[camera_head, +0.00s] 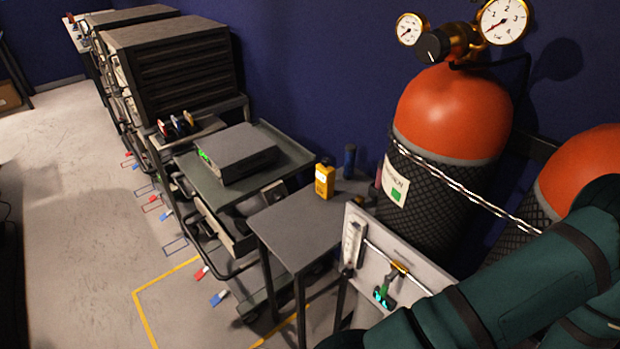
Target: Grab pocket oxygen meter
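A small yellow handheld meter (325,181), which looks like the pocket oxygen meter, stands upright on a small dark table (290,228) in the middle of the view. It stands near the table's back edge, with a dark blue cylinder (349,161) behind it to the right. A green-sleeved arm, apparently mine, comes in from the lower right. No gripper fingers can be made out, and nothing touches the meter.
Large orange-topped gas cylinders (450,115) with gauges stand right of the table. A white panel (400,275) with a flowmeter and a green-handled valve (384,294) rises at the table's right front. A cart (245,190) with a grey box stands left. Floor at left is open.

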